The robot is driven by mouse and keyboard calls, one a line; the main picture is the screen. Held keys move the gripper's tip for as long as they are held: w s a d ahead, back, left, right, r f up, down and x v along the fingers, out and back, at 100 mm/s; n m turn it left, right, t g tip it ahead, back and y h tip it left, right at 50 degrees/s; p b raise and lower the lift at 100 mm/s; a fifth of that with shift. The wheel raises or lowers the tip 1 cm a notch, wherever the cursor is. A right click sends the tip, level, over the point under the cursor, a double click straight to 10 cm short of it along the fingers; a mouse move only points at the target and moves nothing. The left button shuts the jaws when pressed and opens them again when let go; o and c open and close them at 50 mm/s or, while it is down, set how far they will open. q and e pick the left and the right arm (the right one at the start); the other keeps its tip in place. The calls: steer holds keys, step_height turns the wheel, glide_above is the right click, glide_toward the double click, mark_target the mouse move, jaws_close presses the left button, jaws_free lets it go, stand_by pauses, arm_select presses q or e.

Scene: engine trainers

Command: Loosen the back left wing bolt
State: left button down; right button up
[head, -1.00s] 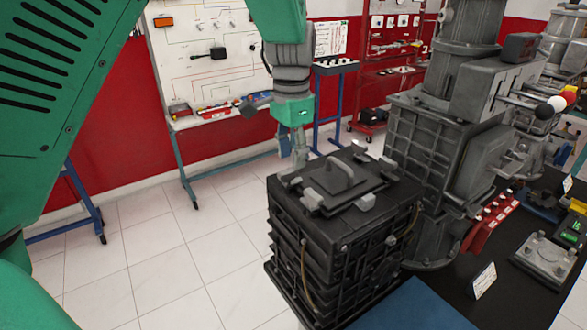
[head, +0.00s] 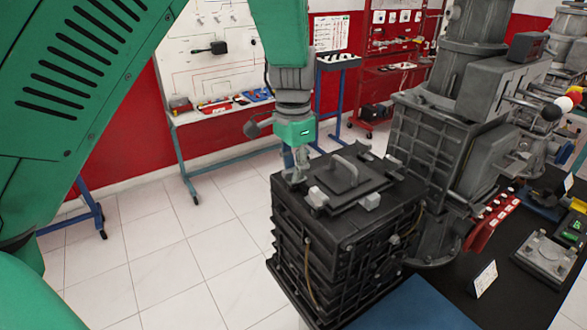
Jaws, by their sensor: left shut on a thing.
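A black ribbed box (head: 345,245) stands on the bench, with a square lid and a grey handle (head: 344,172) on top. Grey wing bolts sit around the lid: a front left one (head: 318,197), a front right one (head: 369,201) and a back right one (head: 388,164). My left gripper (head: 294,178) points down at the back left corner of the lid. It is shut on the back left wing bolt, which its fingers mostly hide. My right gripper is not in view.
A tall grey machine (head: 440,145) stands close to the right of the box. A blue mat (head: 415,308) is in front. Tiled floor (head: 150,265) is clear at left.

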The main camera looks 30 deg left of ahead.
arm_select(q)
steer(key=shift+s+d+f+n, duration=0.1)
steer(key=shift+s+f+n, duration=0.1)
steer(key=shift+n, duration=1.4)
steer(key=n, duration=0.5)
steer(key=shift+s, duration=0.1)
steer(key=n, duration=0.5)
steer(key=shift+f, duration=0.1)
steer(key=shift+n, duration=2.3)
steer(key=c, duration=1.5)
jaws_free()
steer(key=shift+c, duration=0.2)
